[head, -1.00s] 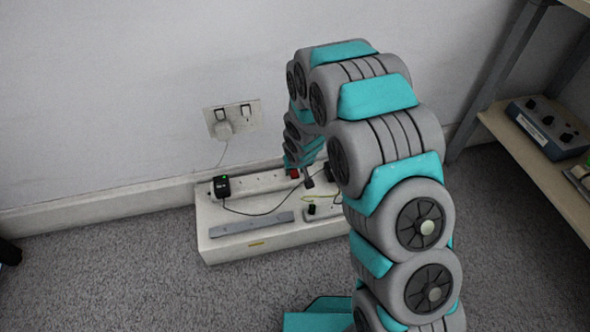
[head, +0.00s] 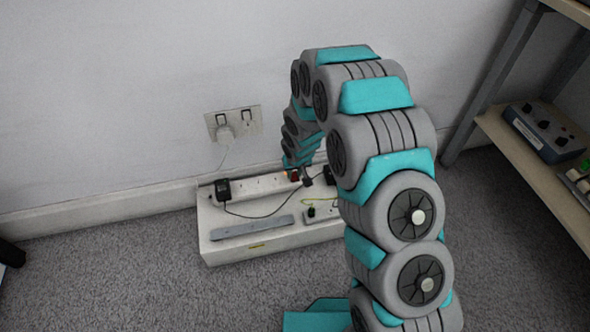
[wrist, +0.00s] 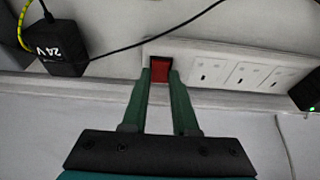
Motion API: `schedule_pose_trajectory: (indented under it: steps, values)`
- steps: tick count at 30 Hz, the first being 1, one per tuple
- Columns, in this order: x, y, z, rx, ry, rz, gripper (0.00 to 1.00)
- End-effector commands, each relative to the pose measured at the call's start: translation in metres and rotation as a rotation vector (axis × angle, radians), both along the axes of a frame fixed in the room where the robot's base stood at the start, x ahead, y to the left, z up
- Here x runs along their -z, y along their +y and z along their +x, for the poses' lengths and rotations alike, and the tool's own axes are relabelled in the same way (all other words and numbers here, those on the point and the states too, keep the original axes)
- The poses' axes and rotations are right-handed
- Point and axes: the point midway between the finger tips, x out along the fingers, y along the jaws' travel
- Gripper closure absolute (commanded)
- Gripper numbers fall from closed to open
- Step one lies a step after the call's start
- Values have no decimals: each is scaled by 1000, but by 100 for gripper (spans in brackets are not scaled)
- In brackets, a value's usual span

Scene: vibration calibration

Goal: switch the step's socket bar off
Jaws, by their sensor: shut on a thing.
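The white socket bar (head: 255,186) lies along the back of the white step (head: 280,245) on the floor. I cannot tell which way the rocker is tilted. A black adapter (head: 222,190) is plugged in at the bar's other end; in the wrist view it (wrist: 305,92) shows a green spot.
A black 24 V adapter (wrist: 58,52) and a dark cable run close to the gripper. A grey strip (head: 252,227) lies on the step. A wall socket (head: 245,122) with a white plug is above. A shelf (head: 530,150) with a control box stands right. Carpet in front is clear.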

Motion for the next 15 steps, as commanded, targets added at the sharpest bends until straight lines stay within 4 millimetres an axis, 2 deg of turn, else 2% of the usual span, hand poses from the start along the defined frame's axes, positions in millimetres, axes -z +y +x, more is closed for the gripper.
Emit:
schedule_pose_trajectory:
  steps: [1, 15]
  values:
    - [-7, 3, 2, 0, 24, -4, 100]
    - [-2, 2, 7, -1, 164, -48, 100]
